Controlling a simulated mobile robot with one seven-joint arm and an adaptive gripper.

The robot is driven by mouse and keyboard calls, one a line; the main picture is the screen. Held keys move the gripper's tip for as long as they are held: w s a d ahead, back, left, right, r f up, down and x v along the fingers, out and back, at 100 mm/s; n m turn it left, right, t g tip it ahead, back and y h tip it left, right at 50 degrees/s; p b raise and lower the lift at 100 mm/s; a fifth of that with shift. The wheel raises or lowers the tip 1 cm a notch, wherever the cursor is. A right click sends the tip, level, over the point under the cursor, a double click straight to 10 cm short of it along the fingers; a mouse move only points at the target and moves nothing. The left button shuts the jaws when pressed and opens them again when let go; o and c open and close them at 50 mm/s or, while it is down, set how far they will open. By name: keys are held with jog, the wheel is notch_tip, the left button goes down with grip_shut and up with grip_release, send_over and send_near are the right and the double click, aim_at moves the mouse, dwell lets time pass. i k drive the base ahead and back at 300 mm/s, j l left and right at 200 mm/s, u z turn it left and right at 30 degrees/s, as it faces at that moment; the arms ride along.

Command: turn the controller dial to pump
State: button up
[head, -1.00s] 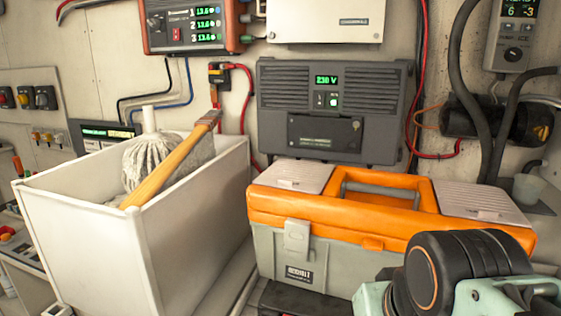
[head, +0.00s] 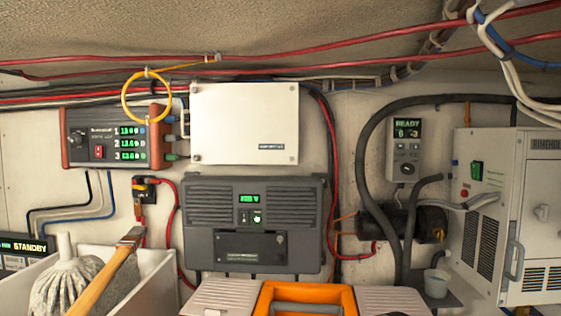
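A small light-grey controller (head: 404,150) is mounted on the wall right of centre in the head view. Its screen (head: 407,128) reads READY in green, with "6" and "3" below. Two small buttons sit under the screen. Its round dark dial (head: 407,168) is at the bottom of the face. The dial's pointer and any position labels are too small to read. My gripper is not in view, and nothing of mine covers the controller.
A thick black hose (head: 369,165) curves close by on the controller's left. A black pump-like cylinder (head: 400,222) sits below it. A white cabinet (head: 505,215) stands to the right, and a grey inverter (head: 253,265) to the left. An orange toolbox (head: 305,290) is below.

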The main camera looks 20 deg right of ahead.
aim_at(406, 168)
jog(key=z, duration=1.1)
jog(key=k+l+z, duration=0.25)
jog(key=l, duration=0.15)
jog(key=i+l+z, duration=0.15)
jog(key=i+z, duration=0.25)
jog(key=k+j+u, duration=0.2)
jog(key=k+u, duration=0.2)
jog(key=i+j, duration=0.1)
jog(key=i, duration=0.2)
